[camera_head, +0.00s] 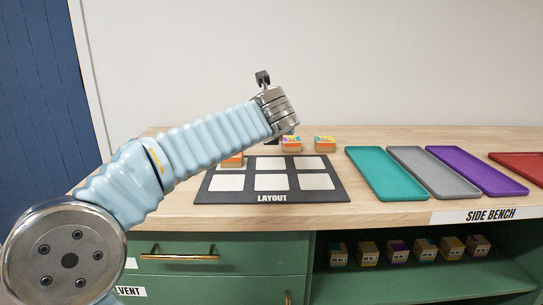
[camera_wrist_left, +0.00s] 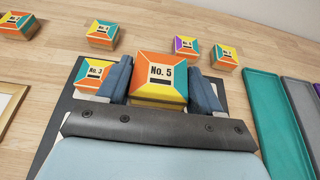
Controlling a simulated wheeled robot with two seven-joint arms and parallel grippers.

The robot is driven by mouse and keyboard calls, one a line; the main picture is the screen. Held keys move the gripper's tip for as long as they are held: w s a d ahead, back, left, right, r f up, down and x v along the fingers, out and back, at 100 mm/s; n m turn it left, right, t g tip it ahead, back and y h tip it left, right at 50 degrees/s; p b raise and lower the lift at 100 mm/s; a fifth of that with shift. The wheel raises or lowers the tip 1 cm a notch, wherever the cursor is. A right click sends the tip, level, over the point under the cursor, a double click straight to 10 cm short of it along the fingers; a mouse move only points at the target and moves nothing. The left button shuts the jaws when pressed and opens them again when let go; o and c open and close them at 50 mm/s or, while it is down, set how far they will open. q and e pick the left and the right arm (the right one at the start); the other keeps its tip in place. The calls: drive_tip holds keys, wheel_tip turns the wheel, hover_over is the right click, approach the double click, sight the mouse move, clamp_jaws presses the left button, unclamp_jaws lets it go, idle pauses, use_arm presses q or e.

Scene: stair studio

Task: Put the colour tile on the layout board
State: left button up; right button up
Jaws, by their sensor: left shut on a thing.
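The layout board (camera_head: 272,209) is a dark mat with pale rectangular cells and the word LAYOUT, lying on the bench. No flat tile is plain to see; small coloured blocks are. In the left wrist view my left gripper (camera_wrist_left: 163,88) is shut on an orange, yellow and teal block marked No. 5 (camera_wrist_left: 160,92). The board's dark edge (camera_wrist_left: 57,118) shows below. A block marked No. 3 (camera_wrist_left: 90,73) sits on the board's far-left cell; it shows in the head view (camera_head: 232,161). My arm hides the held block there, and its height above the board is unclear.
Two blocks (camera_head: 291,144) (camera_head: 325,143) stand behind the board. Teal (camera_head: 385,174), grey (camera_head: 432,172) and purple (camera_head: 476,170) trays lie to the right, with a red tray (camera_head: 522,165) beyond. Several blocks sit on the green shelf (camera_head: 420,281) below. The board's front cells are clear.

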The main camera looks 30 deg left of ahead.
use_arm(q)
hover_over(271, 165)
wheel_tip(271, 165, down, 5)
drive_tip(key=shift+s+f+b, duration=0.15)
drive_tip(key=shift+b, duration=0.2)
drive_tip(key=f, duration=0.1)
drive_tip(key=f+b, duration=0.1)
drive_tip(key=f, duration=0.1)
drive_tip(key=shift+w, duration=0.2)
drive_tip(key=shift+f, duration=0.3)
